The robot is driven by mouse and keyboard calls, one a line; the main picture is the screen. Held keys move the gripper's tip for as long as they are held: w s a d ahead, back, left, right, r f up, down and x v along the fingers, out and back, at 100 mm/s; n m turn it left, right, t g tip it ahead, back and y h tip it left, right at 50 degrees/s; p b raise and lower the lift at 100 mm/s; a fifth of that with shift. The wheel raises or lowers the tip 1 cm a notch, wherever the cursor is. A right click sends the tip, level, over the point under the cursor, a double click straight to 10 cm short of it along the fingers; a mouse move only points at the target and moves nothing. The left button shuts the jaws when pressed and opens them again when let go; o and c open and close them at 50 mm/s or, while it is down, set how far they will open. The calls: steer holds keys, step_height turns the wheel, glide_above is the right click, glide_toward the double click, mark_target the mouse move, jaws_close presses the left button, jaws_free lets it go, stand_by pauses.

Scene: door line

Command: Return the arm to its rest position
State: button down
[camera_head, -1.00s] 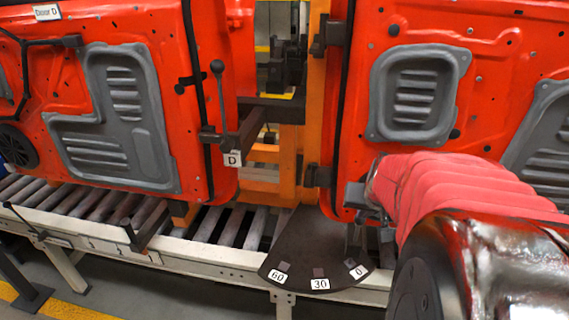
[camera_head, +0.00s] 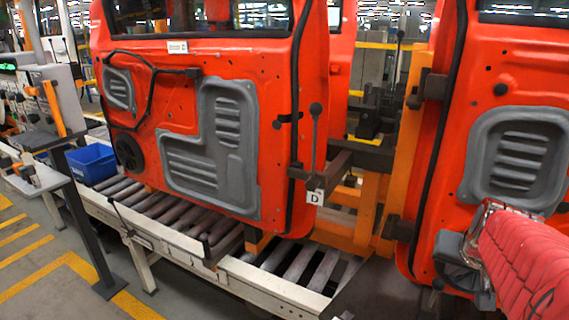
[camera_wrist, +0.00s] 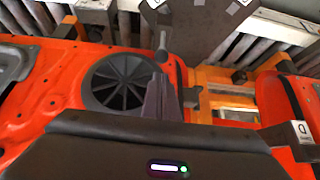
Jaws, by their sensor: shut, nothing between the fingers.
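My arm in its red ribbed sleeve (camera_head: 522,262) enters the head view at the lower right. My gripper (camera_head: 462,262) is at the sleeve's far end, in front of the lower part of the right red door (camera_head: 462,130); I cannot tell whether it touches. In the wrist view my gripper's dark fingers (camera_wrist: 163,100) are together and empty. Beyond them are a red door panel (camera_wrist: 45,105) and a round black speaker grille (camera_wrist: 122,83).
A dark plate (camera_head: 380,292) lies at the bottom. A blue bin (camera_head: 92,163) and a stand (camera_head: 85,225) are left. Marked floor (camera_head: 40,270) is open.

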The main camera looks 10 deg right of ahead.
steer(key=s+a+n+y, duration=0.2)
steer(key=s+a+n, duration=0.1)
steer(key=a, duration=1.1)
steer(key=s+a+n+y, duration=0.2)
steer(key=s+a+n, duration=0.1)
steer(key=a, duration=1.1)
steer(key=shift+s+a+f+n, duration=0.15)
steer(key=shift+a+f+n, duration=0.15)
steer(key=shift+n, duration=0.5)
steer(key=shift+d, duration=0.1)
